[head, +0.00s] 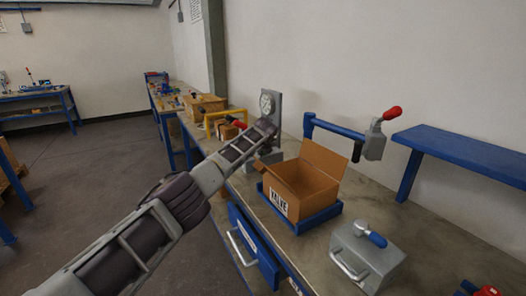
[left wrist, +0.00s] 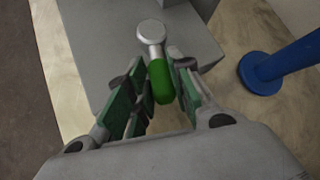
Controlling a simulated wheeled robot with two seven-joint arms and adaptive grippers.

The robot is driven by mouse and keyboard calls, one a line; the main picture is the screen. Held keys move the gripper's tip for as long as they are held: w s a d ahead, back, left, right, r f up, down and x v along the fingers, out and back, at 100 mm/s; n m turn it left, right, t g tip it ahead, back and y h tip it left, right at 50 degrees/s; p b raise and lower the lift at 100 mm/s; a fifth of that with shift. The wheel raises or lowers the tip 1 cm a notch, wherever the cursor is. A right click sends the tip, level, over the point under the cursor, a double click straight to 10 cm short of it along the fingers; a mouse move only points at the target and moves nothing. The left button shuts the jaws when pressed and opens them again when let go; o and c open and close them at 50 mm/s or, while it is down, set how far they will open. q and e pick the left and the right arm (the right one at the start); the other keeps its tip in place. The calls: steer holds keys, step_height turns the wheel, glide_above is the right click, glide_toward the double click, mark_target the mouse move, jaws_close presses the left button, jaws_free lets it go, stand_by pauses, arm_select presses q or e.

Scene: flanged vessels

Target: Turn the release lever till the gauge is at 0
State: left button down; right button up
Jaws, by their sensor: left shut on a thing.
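The gauge (head: 267,103) is a small round white dial on an upright grey plate at the back of the bench. Its needle is too small to read. The release lever (left wrist: 160,78) has a green grip on a silver stem with a round silver hub, against a grey block in the left wrist view. My left gripper (left wrist: 158,82) is shut on the green grip, with its green-padded fingers on both sides. In the head view my left gripper (head: 267,129) is just below the dial; there the lever is hidden behind it. My right gripper is not in view.
An open cardboard box (head: 300,187) in a blue tray (head: 319,218) stands nearer on the bench. A blue arm with a red-handled grey head (head: 374,138) rises behind. A blue post (left wrist: 285,60) stands right of the lever.

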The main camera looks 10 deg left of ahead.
arm_select(q)
steer(key=shift+r, duration=0.1)
steer(key=c, duration=1.5)
jaws_free()
steer(key=shift+c, duration=0.2)
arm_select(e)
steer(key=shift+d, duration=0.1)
arm_select(q)
steer(key=shift+s+r, duration=0.15)
steer(key=v, duration=1.1)
steer(key=shift+s, duration=0.2)
steer(key=shift+d+r, duration=0.1)
steer(key=shift+r, duration=0.1)
